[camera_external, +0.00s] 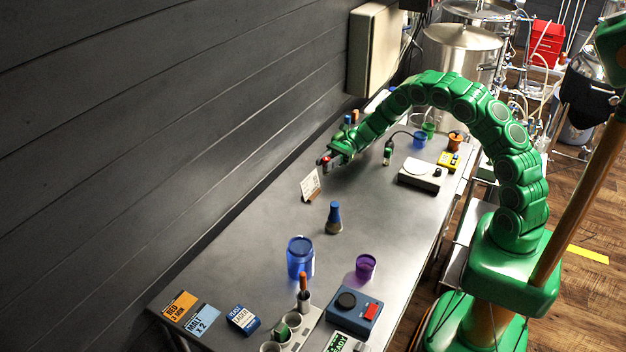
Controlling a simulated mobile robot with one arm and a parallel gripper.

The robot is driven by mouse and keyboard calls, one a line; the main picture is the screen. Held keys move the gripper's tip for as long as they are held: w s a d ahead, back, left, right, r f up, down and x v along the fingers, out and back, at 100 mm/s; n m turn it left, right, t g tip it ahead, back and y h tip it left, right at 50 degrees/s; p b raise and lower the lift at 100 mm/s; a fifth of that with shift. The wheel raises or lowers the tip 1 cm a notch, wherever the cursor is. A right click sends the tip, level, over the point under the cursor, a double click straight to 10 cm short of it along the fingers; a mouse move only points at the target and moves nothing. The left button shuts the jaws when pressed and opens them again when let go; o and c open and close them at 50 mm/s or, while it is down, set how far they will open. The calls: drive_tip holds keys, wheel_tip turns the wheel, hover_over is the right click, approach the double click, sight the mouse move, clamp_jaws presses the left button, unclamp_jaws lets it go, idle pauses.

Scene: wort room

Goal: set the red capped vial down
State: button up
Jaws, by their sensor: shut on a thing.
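My gripper (328,163) is at the end of my green arm, over the far part of the grey table (255,240), near the dark wall. It is shut on the red capped vial (326,159), whose red cap shows between the fingers. The rest of the vial is small and mostly hidden by the fingers. I cannot tell whether its bottom touches the table.
A small white card (310,185) stands just in front of my gripper. A blue-topped flask (334,218), a blue jar (300,257) and a purple cup (365,267) stand nearer. A white scale (421,175) is to the right. Bare table lies between card and scale.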

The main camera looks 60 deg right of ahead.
drive_tip(key=shift+f, duration=0.45)
drive_tip(key=shift+f, duration=0.55)
idle(0.3)
drive_tip(key=o, duration=1.1)
drive_tip(key=shift+r, duration=0.1)
